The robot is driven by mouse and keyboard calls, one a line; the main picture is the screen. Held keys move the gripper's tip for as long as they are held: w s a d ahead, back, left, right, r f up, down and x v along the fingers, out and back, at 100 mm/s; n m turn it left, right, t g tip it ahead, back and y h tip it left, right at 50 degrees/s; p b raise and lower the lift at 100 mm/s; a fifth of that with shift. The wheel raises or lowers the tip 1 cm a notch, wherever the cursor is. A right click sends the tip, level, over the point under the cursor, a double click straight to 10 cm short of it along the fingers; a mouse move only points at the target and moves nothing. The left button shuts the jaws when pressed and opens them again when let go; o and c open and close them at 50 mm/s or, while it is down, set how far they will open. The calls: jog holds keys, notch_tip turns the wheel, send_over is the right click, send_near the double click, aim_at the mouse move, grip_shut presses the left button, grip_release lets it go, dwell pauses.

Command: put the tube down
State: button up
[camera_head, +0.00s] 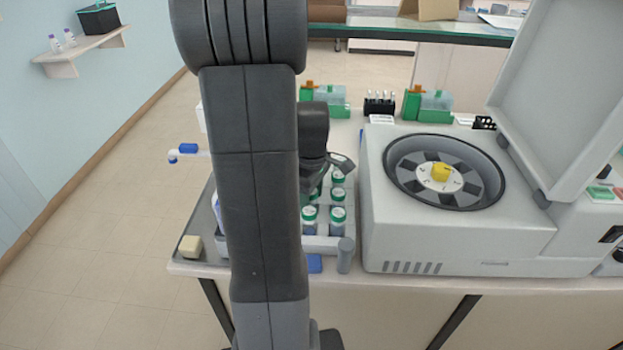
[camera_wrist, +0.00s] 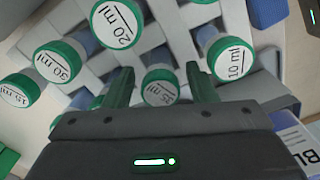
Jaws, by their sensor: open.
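In the wrist view a tube with a green cap marked 25 ml (camera_wrist: 160,92) stands in the rack between the two green fingers of my gripper (camera_wrist: 159,72). The fingers are apart, one on each side of the cap, with gaps showing; my gripper is open. Other green-capped tubes stand around it, marked 20 ml (camera_wrist: 117,24), 30 ml (camera_wrist: 58,62), 10 ml (camera_wrist: 229,58) and 15 ml (camera_wrist: 18,89). In the head view several capped tubes (camera_head: 338,214) stand in the pale rack (camera_head: 320,243). My arm hides much of the rack and my fingers there.
A centrifuge (camera_head: 455,240) with its lid raised stands right of the rack, its rotor (camera_head: 440,175) exposed. Green boxes (camera_head: 435,105) and a black rack (camera_head: 380,103) stand behind. A cream block (camera_head: 190,246) sits at the bench's front left corner.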

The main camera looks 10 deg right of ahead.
notch_tip(320, 180, up, 12)
jog(key=shift+r, duration=0.25)
dwell(0.3)
notch_tip(320, 180, down, 13)
jog(key=shift+f+b, duration=0.15)
jog(key=shift+b, duration=0.35)
jog(key=shift+r+p, duration=0.6)
jog(key=shift+r, duration=0.65)
